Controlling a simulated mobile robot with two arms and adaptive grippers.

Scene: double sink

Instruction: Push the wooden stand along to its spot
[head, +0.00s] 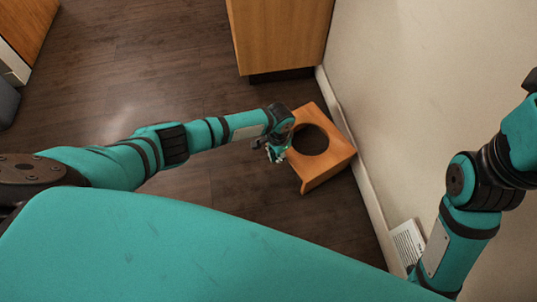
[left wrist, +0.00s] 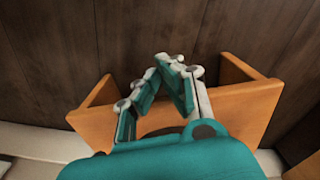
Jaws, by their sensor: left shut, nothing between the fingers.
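The wooden stand (head: 336,158) is an orange-brown, square-topped piece with a large round hole. It sits on the dark floor close to the wall's skirting board. My left gripper (head: 275,154) is shut and empty at the stand's left side; I cannot tell whether it touches. In the left wrist view the shut fingers (left wrist: 165,65) lie in front of the stand (left wrist: 245,105), whose two side panels stick out left and right. My own gripper hides much of its middle and hole. My right arm shows at the right, but its gripper is out of view.
The pale wall (head: 400,90) with a white skirting board (head: 362,180) runs along the stand's right side. A wooden cabinet (head: 278,35) stands beyond it. A white vent (head: 407,243) is low on the wall. The floor (head: 150,70) to the left is clear.

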